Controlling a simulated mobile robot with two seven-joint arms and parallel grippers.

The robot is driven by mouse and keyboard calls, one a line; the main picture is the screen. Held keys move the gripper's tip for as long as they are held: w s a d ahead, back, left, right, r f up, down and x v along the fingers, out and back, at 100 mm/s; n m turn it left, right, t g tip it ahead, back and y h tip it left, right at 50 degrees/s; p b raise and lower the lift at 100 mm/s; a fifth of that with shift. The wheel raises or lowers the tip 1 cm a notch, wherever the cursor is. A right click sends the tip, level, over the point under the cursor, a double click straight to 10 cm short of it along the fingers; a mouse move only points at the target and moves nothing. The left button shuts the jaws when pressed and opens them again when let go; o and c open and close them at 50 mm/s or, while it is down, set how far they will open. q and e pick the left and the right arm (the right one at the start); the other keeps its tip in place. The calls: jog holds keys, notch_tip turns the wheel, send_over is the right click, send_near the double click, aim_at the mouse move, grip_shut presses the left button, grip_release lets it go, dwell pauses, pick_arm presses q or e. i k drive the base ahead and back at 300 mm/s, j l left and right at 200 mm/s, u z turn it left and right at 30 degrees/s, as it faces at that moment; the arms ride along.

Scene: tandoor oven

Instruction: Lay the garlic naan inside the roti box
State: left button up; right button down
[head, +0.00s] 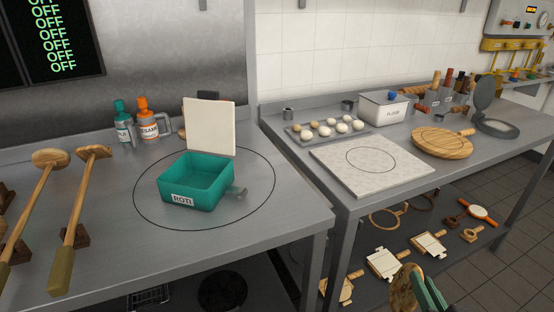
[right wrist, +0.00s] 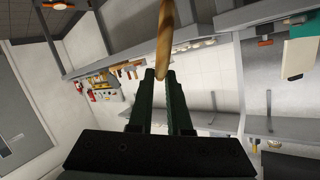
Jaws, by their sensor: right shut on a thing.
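The teal roti box (head: 182,199), labelled ROTI, stands inside a dark circle outline on the left steel table. Its cream lid (head: 210,127) stands upright and the box looks empty. In the head view, the brown-flecked naan (head: 404,288) is at the lower right, partly cut off by the frame. My right gripper (head: 425,290) is shut on it, in front of the right table and well away from the box. In the right wrist view, the naan (right wrist: 165,38) shows edge-on between the fingertips (right wrist: 161,76). The box also shows there at the right edge (right wrist: 297,57). My left gripper is not in view.
Green and orange bottles (head: 148,119) stand behind the box. Wooden long-handled tools (head: 82,190) lie to its left. The right table (head: 300,160) holds a pale board (head: 370,166), a dough tray (head: 327,129), a flour bin (head: 385,107) and a round wooden board (head: 442,142).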

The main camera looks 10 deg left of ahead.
aim_at(208, 186)
jog(key=l+u, duration=0.2)
jog(key=u, duration=0.15)
jog(key=l+u, duration=0.2)
jog(key=u, duration=0.2)
